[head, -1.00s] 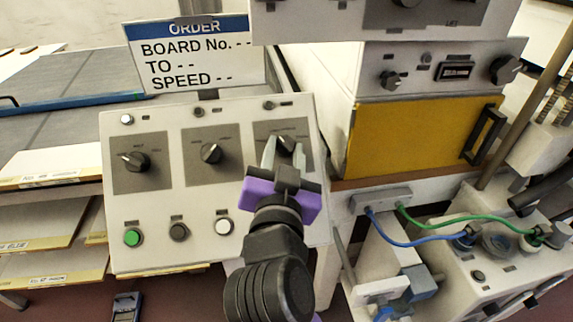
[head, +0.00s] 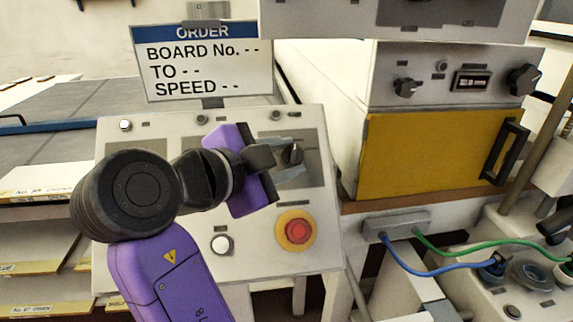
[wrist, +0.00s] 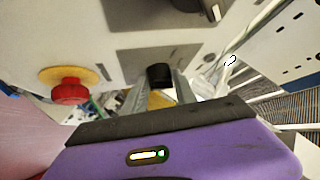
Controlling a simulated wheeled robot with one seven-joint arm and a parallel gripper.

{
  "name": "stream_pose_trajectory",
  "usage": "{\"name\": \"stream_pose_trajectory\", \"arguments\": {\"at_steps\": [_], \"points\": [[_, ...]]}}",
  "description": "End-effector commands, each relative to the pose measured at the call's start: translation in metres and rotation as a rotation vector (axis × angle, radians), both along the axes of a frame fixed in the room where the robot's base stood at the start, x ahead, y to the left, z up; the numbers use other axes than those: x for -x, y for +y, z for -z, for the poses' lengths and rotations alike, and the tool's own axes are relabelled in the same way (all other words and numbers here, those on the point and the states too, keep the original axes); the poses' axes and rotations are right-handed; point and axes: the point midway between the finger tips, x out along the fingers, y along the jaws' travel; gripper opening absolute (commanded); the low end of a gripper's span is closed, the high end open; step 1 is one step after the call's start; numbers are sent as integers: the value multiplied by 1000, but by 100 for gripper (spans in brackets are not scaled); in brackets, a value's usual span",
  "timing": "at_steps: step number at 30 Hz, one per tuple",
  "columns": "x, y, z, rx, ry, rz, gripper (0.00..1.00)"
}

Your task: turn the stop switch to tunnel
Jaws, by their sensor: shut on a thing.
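The right-hand rotary switch (head: 292,154) is a black knob on a dark grey plate on the sloping panel (head: 262,258). Its label is too small to read. My gripper (head: 289,158) comes in from the left, its two grey fingers on either side of the knob, shut on it. The knob also shows between the fingers in the wrist view (wrist: 160,75). My arm and gripper hide the panel's other two knobs in the head view.
A red mushroom button (head: 298,231) on a yellow ring sits just below the knob. A white button (head: 221,244) is to its left. An order sign (head: 205,65) stands behind. A box with a yellow door (head: 430,155) is on the right.

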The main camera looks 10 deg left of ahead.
Motion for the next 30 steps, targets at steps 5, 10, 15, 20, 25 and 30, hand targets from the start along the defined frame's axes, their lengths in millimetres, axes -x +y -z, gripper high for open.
{"name": "stream_pose_trajectory", "arguments": {"at_steps": [5, 10, 15, 20, 25, 30], "points": [[-1, 0, 0, -54, 16, 56, 0], [-2, 0, 0, -82, 25, 85, 0], [-2, 0, 0, -91, 29, 95, 0], [-2, 0, 0, -91, 28, 97, 0], [-2, 0, 0, -91, 29, 96, 0], [-2, 0, 0, -90, 28, 96, 55]]}}
